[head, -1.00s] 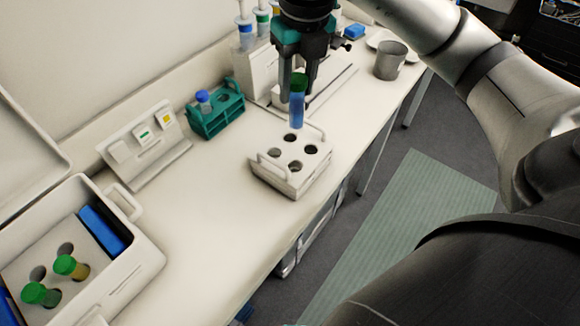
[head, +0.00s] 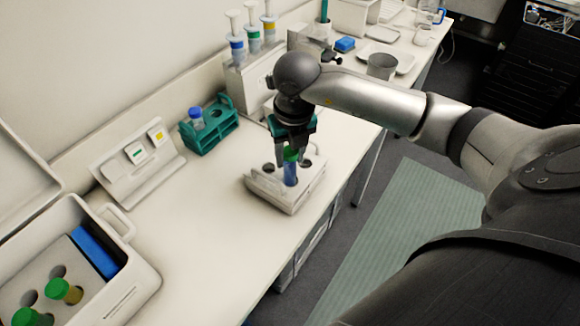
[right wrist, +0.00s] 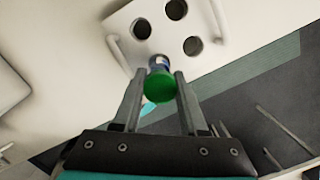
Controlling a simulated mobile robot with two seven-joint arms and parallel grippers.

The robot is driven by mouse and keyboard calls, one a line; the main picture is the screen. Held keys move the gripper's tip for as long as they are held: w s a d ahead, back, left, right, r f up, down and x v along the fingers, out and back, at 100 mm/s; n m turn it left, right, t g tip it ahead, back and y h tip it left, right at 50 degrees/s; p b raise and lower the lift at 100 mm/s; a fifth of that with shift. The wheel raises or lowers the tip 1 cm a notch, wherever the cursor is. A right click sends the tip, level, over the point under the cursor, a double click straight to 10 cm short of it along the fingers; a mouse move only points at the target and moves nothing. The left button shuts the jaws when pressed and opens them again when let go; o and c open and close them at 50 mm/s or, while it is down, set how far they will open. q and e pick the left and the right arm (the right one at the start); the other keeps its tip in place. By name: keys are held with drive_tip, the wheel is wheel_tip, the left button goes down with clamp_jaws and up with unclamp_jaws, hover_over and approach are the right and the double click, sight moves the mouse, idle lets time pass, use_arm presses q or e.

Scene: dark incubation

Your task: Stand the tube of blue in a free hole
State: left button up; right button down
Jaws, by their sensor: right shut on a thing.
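The tube of blue (head: 290,172), with a green cap, is upright in my right gripper (head: 291,150), which is shut on it near the cap. In the right wrist view the green cap (right wrist: 160,86) sits between the fingers. The tube is at the white rack (head: 262,190), over or in one of its holes; I cannot tell how deep it is. The right wrist view shows three open holes in the rack (right wrist: 122,22) with nothing in them; the spot at the tube is hidden by it. My left gripper is not in view.
A teal rack (head: 212,139) with a blue-capped tube stands behind to the left. A white box (head: 135,262) with green-capped tubes is at the lower left. A sloped stand (head: 135,172) with small cards is near the wall. The bench between them is clear.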

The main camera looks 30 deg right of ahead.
sight(290, 169)
drive_tip(key=shift+f, duration=2.2)
drive_tip(key=shift+f, duration=0.25)
drive_tip(key=c, duration=0.7)
unclamp_jaws()
drive_tip(key=shift+r, duration=0.1)
drive_tip(key=shift+r, duration=0.1)
drive_tip(key=r, duration=0.4)
drive_tip(key=s+r, duration=0.1)
drive_tip(key=r, duration=0.7)
drive_tip(key=shift+s+a, duration=0.15)
drive_tip(key=shift+s, duration=0.1)
